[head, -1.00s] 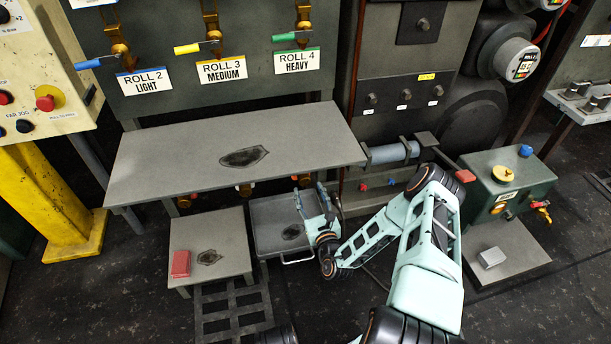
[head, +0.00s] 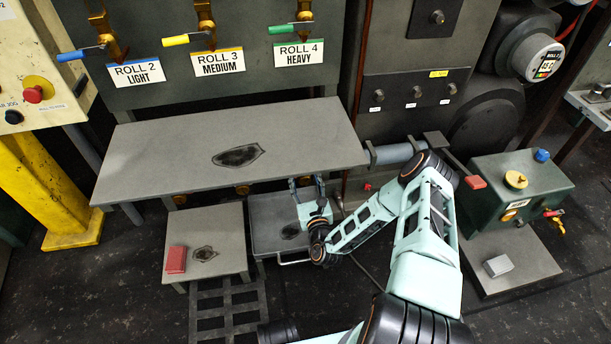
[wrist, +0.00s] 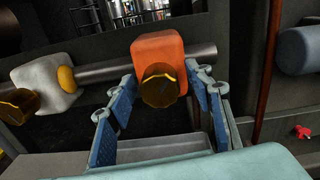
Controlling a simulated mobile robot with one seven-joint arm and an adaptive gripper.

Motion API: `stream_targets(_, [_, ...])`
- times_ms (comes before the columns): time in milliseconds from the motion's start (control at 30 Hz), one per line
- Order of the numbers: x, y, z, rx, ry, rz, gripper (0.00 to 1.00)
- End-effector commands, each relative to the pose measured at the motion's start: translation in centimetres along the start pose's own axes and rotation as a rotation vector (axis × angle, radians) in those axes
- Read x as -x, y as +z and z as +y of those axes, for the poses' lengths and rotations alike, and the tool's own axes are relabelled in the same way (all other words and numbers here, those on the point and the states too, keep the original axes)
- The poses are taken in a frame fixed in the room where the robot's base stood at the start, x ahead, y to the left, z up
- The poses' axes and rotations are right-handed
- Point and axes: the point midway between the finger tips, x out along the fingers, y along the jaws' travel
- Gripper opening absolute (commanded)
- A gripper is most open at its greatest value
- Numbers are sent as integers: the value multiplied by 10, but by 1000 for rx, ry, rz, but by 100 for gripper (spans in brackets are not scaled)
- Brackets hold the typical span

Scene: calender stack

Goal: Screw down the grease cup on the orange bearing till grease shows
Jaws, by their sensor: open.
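In the wrist view, the orange bearing (wrist: 158,52) is a rounded block on a grey horizontal shaft. The grease cup (wrist: 160,90), a faceted amber-brass cap, sticks out from its lower front toward me. My gripper (wrist: 161,82) is open, one blue-padded finger left of the cup and one right. Gaps show between fingers and cup, though depth contact is hard to judge. No grease is visible. In the head view, my gripper (head: 307,187) reaches toward the bench's front edge above a tray; the orange bearing is hidden there.
A white bearing (wrist: 48,82) with an amber cup sits left on the shaft. The grey bench (head: 300,140) overhangs the area in the head view. A tray (head: 270,220) lies below my gripper, beside a low stand (head: 225,225) with a red block (head: 176,258).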

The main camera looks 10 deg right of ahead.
Motion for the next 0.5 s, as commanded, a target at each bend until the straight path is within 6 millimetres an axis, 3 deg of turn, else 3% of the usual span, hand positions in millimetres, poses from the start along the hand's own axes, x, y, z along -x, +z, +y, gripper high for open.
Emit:
stream_targets(333, [0,0,1,0,0,0,46])
stream_targets(500, [0,0,1,0,-1,0,28])
